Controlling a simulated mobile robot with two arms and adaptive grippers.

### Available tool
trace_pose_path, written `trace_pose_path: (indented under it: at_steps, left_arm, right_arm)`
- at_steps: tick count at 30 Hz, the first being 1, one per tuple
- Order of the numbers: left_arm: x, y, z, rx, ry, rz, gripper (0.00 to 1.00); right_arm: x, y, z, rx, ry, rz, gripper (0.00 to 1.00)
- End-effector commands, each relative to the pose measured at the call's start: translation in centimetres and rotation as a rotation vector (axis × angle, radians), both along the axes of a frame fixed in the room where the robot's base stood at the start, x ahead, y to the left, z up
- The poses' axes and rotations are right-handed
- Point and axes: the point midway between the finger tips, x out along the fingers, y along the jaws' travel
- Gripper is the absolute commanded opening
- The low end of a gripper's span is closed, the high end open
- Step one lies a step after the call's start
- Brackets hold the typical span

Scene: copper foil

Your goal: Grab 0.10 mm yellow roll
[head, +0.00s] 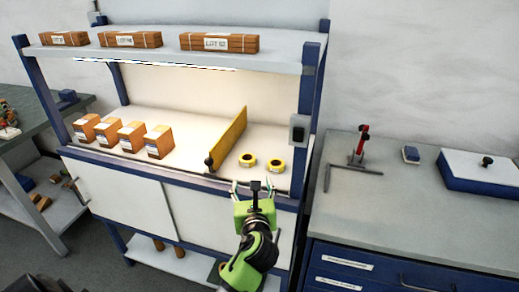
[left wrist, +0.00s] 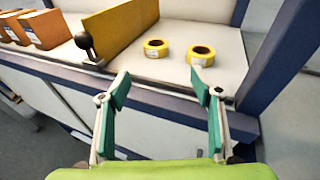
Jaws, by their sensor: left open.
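Two yellow rolls lie flat on the white bench top, right of a yellow divider. The left roll (head: 247,165) also shows in the left wrist view (left wrist: 156,54). The right roll (head: 276,171) also shows in the left wrist view (left wrist: 201,62). Their markings are too small to read, so I cannot tell which is 0.10 mm. My left gripper (head: 254,187) is open and empty at the bench's front edge, short of both rolls. In the left wrist view its fingers (left wrist: 160,84) are spread below the rolls. My right gripper is not in view.
The yellow divider (head: 229,138) with a black knob (head: 209,161) stands left of the rolls. Several orange-brown boxes (head: 131,137) stand further left. A blue post (head: 306,120) rises at the right. An overhead shelf (head: 175,55) carries wrapped bundles. The bench between rolls and front edge is clear.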

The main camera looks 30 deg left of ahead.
Motion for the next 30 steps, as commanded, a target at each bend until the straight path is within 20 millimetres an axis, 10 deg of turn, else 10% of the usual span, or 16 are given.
trace_pose_path:
  at_steps: [30]
  left_arm:
    - [9.7, 8.2, -1.6, 0.034, 0.031, 0.019, 0.59]
  right_arm:
    - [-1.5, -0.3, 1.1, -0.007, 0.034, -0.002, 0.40]
